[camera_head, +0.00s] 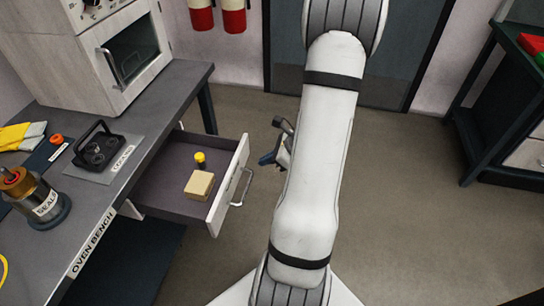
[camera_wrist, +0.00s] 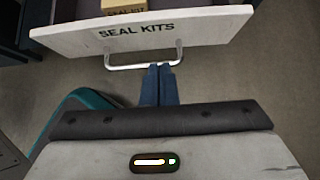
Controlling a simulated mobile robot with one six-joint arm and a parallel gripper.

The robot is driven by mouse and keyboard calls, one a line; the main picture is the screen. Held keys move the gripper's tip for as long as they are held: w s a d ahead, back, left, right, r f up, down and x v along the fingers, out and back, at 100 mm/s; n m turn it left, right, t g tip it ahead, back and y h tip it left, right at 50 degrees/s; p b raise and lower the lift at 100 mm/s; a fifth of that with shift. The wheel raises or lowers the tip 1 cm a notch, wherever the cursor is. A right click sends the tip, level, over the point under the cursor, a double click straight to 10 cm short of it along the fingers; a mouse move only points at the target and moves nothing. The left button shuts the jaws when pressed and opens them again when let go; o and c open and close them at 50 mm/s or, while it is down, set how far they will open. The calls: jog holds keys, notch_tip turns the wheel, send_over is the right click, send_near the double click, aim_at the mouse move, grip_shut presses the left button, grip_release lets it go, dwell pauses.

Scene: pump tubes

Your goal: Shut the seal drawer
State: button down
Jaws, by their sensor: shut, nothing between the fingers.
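The seal drawer (camera_head: 228,185) stands pulled out of the oven bench, with a white front and a metal handle (camera_head: 242,187). Inside are a tan box (camera_head: 199,185) and a small yellow-capped item (camera_head: 200,161). In the wrist view the drawer front (camera_wrist: 145,32) reads "SEAL KITS", and its handle (camera_wrist: 143,58) lies just ahead of my fingertips. My gripper (camera_wrist: 160,72) is shut and empty, its blue fingers together near the right part of the handle. I cannot tell whether they touch it. In the head view my gripper (camera_head: 266,159) is partly hidden behind my arm.
The oven bench (camera_head: 170,104) carries an oven (camera_head: 130,55), a dark fixture (camera_head: 97,147), a metal cylinder labelled "SEALS" (camera_head: 42,200) and yellow gloves (camera_head: 18,136). Red extinguishers (camera_head: 234,15) hang at the back wall. A dark shelf (camera_head: 480,140) stands at right. Floor right of the drawer is clear.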

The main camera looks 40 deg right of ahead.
aim_at(236, 167)
jog(key=w+a+f, duration=0.2)
jog(key=w, duration=0.1)
jog(key=w+a+f, duration=0.1)
jog(key=w+a, duration=0.1)
jog(key=shift+f+b, duration=0.25)
jog(key=shift+b, duration=0.15)
jog(key=shift+w+a, duration=0.35)
jog(key=shift+w, duration=0.1)
